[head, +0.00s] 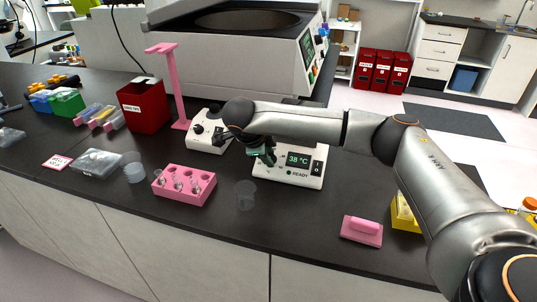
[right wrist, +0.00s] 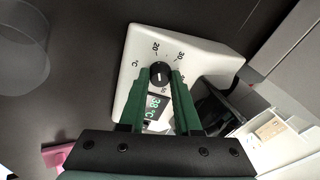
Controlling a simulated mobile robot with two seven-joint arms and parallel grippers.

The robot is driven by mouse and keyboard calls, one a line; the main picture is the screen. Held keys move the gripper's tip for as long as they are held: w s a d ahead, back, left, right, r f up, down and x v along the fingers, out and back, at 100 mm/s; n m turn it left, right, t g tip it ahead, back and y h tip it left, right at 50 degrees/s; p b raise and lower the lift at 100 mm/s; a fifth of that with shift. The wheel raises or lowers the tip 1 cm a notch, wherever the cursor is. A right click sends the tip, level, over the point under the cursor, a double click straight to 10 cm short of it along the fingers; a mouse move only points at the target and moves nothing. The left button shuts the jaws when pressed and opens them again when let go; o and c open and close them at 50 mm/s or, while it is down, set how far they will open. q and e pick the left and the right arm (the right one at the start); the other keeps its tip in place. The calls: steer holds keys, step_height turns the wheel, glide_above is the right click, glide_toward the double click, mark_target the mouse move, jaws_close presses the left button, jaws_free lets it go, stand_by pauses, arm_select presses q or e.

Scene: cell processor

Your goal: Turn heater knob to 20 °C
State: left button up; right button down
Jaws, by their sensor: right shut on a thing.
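The heater is a white box (head: 288,175) on the black bench, with a display (head: 298,160) reading 38 °C and the word READY below it. Its black round knob (right wrist: 159,73) shows in the right wrist view, with 20, 30 and 50 marks around it and a display (right wrist: 154,105) that also reads 38 °C. My right gripper (head: 262,156) is at the heater's left part and hides the knob in the head view. In the right wrist view its green fingers (right wrist: 160,70) are shut on the knob, one on each side. My left gripper is not in view.
A second white device (head: 203,137) stands left of the heater. A pink tube rack (head: 184,198) and a clear cup (head: 245,201) stand in front of it. A pink block (head: 361,236) and yellow box (head: 408,220) lie to the right. A large machine (head: 230,65) stands behind.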

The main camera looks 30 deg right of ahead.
steer(key=shift+n, duration=0.5)
steer(key=c, duration=0.6)
jaws_free()
steer(key=b+v, duration=0.1)
steer(key=v, duration=1.1)
steer(key=shift+s+a+r, duration=0.15)
steer(key=shift+a+r, duration=0.05)
steer(key=shift+a, duration=0.05)
